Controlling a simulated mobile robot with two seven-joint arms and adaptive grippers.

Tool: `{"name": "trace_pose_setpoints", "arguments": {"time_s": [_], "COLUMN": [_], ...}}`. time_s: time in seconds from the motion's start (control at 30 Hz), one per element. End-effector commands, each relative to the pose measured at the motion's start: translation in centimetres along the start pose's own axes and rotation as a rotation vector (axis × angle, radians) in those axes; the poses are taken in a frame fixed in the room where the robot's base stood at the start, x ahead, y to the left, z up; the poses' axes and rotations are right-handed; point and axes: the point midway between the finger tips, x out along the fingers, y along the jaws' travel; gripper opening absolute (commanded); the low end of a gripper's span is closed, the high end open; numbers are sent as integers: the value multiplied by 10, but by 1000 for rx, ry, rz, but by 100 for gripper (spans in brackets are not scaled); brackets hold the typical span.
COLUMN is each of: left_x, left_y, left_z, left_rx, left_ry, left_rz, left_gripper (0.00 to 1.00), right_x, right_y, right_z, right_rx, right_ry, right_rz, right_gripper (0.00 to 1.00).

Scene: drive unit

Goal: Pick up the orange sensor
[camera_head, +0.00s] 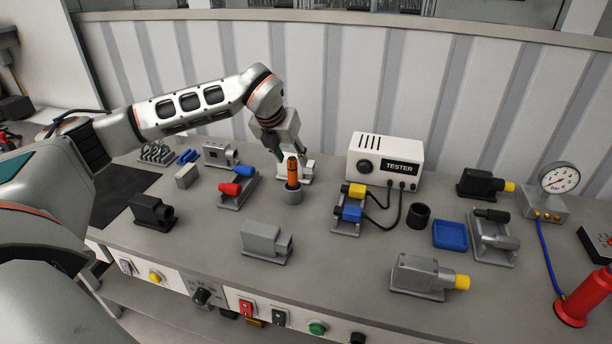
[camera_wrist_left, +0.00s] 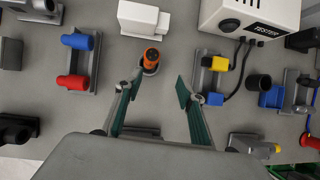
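The orange sensor (camera_head: 292,167), with a dark band, stands upright in a small grey round holder (camera_head: 293,196). In the left wrist view the sensor (camera_wrist_left: 151,56) lies just beyond the left-hand fingertip, left of the middle of the gap. My left gripper (camera_head: 288,148) is above and close to the sensor. Its fingers are apart with nothing between them in the left wrist view (camera_wrist_left: 159,87). I cannot tell whether a finger touches the sensor. My right gripper is not in view.
A white block (camera_head: 304,170) stands close behind the sensor. A stand with red and blue parts (camera_head: 238,188) is to its left. The tester (camera_head: 385,157) and a stand with yellow and blue plugs (camera_head: 346,227) are to its right. A grey unit (camera_head: 265,240) is in front.

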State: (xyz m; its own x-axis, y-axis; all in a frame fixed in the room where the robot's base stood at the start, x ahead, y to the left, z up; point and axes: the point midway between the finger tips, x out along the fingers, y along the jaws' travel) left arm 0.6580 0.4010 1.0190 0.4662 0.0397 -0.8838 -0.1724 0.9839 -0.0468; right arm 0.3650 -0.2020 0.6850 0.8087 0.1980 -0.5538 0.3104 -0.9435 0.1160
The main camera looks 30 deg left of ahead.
Motion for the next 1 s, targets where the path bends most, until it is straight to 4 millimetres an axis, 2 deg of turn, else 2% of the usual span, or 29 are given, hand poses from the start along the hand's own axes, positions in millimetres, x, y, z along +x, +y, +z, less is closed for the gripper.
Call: {"name": "trace_pose_setpoints", "arguments": {"time_s": [0.03,0.1,0.2,0.47,0.73,1.0], "left_x": [-7,-11,-7,20,56,66], "left_y": [13,23,28,26,22,23], "left_z": [8,14,17,18,20,20], "left_rx": [-15,-28,-35,-32,-33,-32], "left_ry": [-18,-32,-36,-35,-36,-37], "left_rz": [34,63,76,73,72,71], "left_gripper": [39,39,39,39,39,39], "right_x": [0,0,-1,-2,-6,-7], "right_y": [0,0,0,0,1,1], "right_z": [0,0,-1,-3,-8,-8], "right_rx": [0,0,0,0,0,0], "right_ry": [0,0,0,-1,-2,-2], "right_rz": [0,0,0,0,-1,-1], "right_gripper": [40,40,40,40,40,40]}}
